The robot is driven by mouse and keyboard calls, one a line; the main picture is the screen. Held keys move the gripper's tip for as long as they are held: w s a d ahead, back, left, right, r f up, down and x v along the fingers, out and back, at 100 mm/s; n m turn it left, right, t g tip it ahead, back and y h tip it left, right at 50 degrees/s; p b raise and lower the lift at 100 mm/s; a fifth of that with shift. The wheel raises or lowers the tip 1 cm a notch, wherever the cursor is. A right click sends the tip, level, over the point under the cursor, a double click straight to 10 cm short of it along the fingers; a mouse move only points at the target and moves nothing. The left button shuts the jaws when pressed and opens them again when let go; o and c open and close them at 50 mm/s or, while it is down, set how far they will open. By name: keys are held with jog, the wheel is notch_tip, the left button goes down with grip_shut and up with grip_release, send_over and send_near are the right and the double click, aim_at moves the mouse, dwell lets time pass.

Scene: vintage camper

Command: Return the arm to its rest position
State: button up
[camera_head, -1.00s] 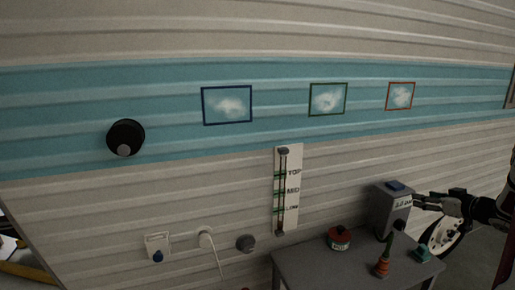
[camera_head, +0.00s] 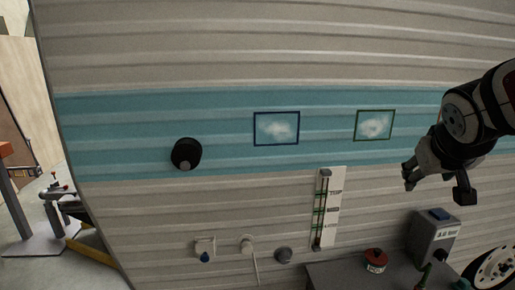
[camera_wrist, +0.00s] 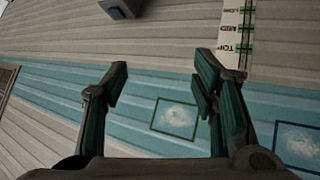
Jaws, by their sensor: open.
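My gripper (camera_head: 436,186) is at the right in the head view, raised in front of the camper's side wall and above the grey table. In the wrist view my gripper (camera_wrist: 160,85) has its two fingers spread wide with nothing between them. Beyond the fingers is the wall with a green-framed picture (camera_wrist: 175,117). My arm enters the head view from the right edge. The gripper appears apart from the wall and table.
The grey table (camera_head: 335,272) holds a red tin (camera_head: 376,261) and a grey box (camera_head: 433,236). The wall carries a TOP/MID/LOW slider panel (camera_head: 335,205), a black round knob (camera_head: 186,154), a blue-framed picture (camera_head: 276,128) and several small fittings. A wheel (camera_head: 495,268) shows at lower right.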

jog(key=s+a+f+n+g+y+p, duration=0.1)
jog(key=s+a+f+g+y, duration=0.1)
jog(key=s+a, duration=0.7)
jog(key=s+a+f+n+g+y+p, duration=0.1)
jog(key=s+a+f+y, duration=0.1)
jog(key=s+a, duration=0.6)
jog(key=s+y, duration=0.1)
jog(key=s, duration=0.4)
jog(key=shift+a+g+p, duration=0.3)
jog(key=shift+a+g, duration=0.05)
jog(key=shift+g, duration=0.05)
jog(key=shift+s, duration=0.1)
